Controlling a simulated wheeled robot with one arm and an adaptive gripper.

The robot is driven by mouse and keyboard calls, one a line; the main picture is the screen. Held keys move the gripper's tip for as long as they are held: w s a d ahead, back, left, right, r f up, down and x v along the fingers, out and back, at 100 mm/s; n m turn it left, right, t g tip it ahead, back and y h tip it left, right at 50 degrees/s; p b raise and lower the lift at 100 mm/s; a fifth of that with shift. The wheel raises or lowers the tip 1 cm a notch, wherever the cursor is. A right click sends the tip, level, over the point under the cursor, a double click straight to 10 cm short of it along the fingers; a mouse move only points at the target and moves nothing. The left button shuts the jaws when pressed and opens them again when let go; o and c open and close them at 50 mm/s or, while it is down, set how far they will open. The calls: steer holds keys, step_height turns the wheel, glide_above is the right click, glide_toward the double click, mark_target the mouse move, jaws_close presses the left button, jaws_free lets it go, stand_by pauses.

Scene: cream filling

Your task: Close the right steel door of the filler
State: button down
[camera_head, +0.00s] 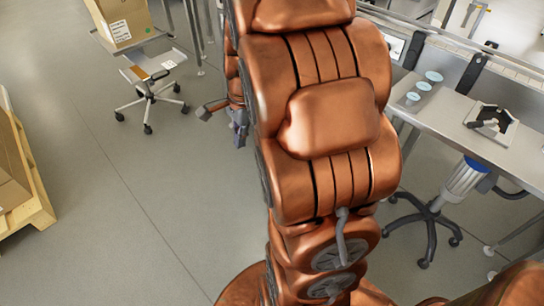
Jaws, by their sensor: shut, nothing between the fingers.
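No steel door of the filler can be made out in the head view. My large copper-coloured arm fills the middle of the picture and hides much of what lies behind it. Small grey and copper parts that look like the end of my gripper (238,128) show just left of the arm. They are shut and hold nothing that I can see. The rest of the gripper is hidden behind the arm.
A steel table (455,118) with a dark-and-white device (491,122) stands at the right, a wheeled stool base (428,212) below it. Upper left is a wheeled chair (149,95) near a cardboard box (124,20). A wooden pallet (40,205) is far left. Grey floor between is clear.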

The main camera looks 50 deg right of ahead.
steer(key=w+d+f+m+t+h+b, duration=0.15)
steer(key=d+f+m+b, duration=0.25)
steer(key=d+f+m, duration=0.45)
steer(key=w+d+f+m+t+b, duration=0.15)
steer(key=d+f+m+b, duration=0.4)
steer(key=d+f, duration=0.6)
steer(key=w+d+f+g+b, duration=0.1)
steer(key=w+f, duration=0.6)
steer(key=shift+d, duration=0.35)
